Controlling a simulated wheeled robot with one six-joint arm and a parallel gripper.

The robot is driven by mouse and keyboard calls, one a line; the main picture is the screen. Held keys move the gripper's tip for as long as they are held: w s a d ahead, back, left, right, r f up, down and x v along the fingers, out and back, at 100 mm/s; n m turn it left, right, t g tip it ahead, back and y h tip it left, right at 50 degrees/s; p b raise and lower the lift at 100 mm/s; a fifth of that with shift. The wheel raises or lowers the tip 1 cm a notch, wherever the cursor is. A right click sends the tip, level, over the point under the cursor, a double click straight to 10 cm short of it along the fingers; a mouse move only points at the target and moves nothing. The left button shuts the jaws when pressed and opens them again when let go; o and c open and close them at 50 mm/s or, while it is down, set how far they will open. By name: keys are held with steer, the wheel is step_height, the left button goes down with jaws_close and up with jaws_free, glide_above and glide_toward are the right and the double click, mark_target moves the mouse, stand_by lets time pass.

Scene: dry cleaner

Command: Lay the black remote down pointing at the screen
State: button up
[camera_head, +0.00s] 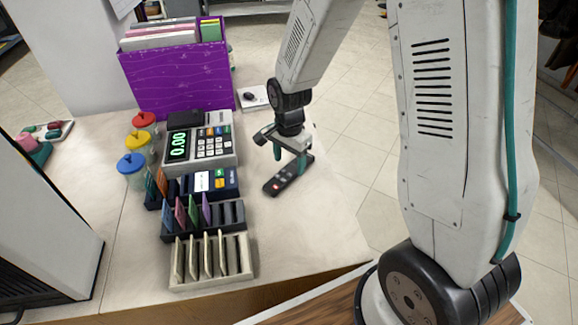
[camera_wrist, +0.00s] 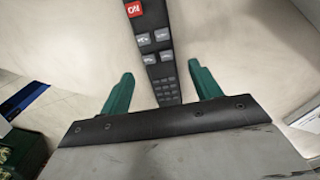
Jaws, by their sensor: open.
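The black remote (camera_head: 284,182) lies face up on the counter, right of the card racks. Its end with the red ON button points to the lower left. The wrist view shows the remote (camera_wrist: 152,40) running between my teal fingers, keypad end nearest the gripper. My gripper (camera_head: 290,158) is open over the remote's upper right end, one finger on each side; contact is not clear. It also shows in the wrist view (camera_wrist: 161,74). A large dark panel in a pale frame (camera_head: 40,235) stands at the left edge; I cannot tell if it is the screen.
A register (camera_head: 205,147) showing 0.00 stands left of the gripper. A purple file box (camera_head: 178,80) is behind it. A dark card rack (camera_head: 205,222) and a beige rack (camera_head: 212,262) stand in front. Bare counter (camera_head: 300,235) lies right of the racks, up to its edge.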

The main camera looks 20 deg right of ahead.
mark_target(289, 171)
step_height(289, 171, up, 9)
steer(key=s+d+r+n, duration=0.2)
steer(key=s+r+n, duration=0.4)
steer(key=s+r, duration=0.6)
steer(key=s+r+n, duration=0.2)
steer(key=s+n, duration=0.1)
steer(key=s, duration=0.3)
steer(key=s+d+r+n+t, duration=0.1)
steer(key=s+r+n, duration=0.1)
steer(key=s, duration=0.5)
steer(key=shift+n, duration=0.8)
